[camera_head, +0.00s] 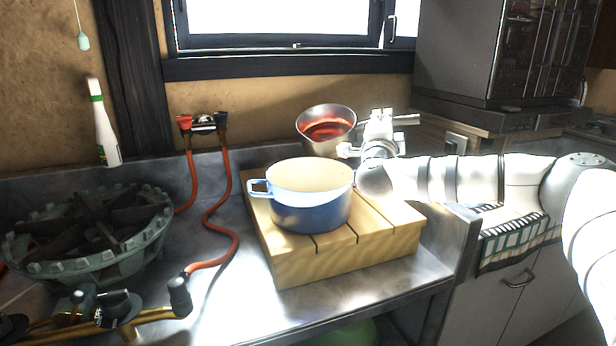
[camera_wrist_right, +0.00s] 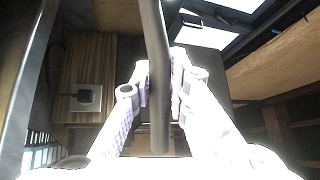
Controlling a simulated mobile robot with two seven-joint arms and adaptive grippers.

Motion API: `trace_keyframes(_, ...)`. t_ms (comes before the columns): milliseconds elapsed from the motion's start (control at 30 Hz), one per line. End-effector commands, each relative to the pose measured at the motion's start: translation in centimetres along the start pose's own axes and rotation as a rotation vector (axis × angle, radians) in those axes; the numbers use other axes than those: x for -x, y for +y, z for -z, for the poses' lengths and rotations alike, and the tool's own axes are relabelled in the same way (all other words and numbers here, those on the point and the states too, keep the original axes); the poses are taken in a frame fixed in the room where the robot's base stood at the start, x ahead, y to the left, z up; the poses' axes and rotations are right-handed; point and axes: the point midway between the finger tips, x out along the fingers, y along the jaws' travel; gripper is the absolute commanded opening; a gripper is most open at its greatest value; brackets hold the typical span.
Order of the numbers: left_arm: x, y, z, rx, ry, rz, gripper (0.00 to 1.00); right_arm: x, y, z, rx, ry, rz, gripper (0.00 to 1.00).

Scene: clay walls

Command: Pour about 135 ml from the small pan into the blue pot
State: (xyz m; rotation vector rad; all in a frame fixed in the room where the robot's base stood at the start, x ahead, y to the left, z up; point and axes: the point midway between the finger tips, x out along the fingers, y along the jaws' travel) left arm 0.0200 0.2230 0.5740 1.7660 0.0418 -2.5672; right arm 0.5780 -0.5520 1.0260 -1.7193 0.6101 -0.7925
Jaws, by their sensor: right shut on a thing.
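The small pan (camera_head: 338,146) is a steel pan with red liquid inside. It is held up behind the blue pot, its rim slightly tilted in the picture; no stream is visible. My right gripper (camera_head: 378,140) is shut on the pan's handle, to the right of the pan's bowl. In the right wrist view the handle (camera_wrist_right: 158,120) runs between the two fingers. The blue pot (camera_head: 311,213) stands upright on a wooden board, with a pale inside and a side handle at left. Its bottom is hidden, so its contents cannot be told. My left gripper is not in view.
The slatted wooden board (camera_head: 375,240) lies on the steel counter (camera_head: 215,310). A green gas burner (camera_head: 90,240) stands at left, with orange hoses (camera_head: 212,220) between it and the board. A white bottle (camera_head: 104,130) stands by the wall. A dark cabinet (camera_head: 465,60) is at the back right.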

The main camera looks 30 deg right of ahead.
Motion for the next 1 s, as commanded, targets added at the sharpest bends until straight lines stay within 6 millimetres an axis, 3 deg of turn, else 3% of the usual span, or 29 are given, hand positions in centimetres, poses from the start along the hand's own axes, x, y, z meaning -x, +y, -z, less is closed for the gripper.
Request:
trace_keyframes(33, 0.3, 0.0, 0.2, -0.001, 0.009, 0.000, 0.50, 0.1, -2.0, 0.6, -0.020, 0.012, 0.044, 0.00)
trace_keyframes(100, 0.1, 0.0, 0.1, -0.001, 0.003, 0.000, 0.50, 0.7, -3.3, 0.8, -0.022, 0.019, 0.092, 0.00)
trace_keyframes(233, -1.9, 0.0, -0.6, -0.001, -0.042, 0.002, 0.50, 1.7, -1.6, 0.1, 0.006, 0.022, 0.137, 0.00)
trace_keyframes(367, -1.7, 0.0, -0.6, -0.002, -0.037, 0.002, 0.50, 2.2, -4.2, 0.9, -0.015, 0.041, 0.207, 0.00)
trace_keyframes(1000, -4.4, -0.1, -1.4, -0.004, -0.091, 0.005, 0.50, 3.5, -3.9, 0.7, -0.004, 0.059, 0.314, 0.00)
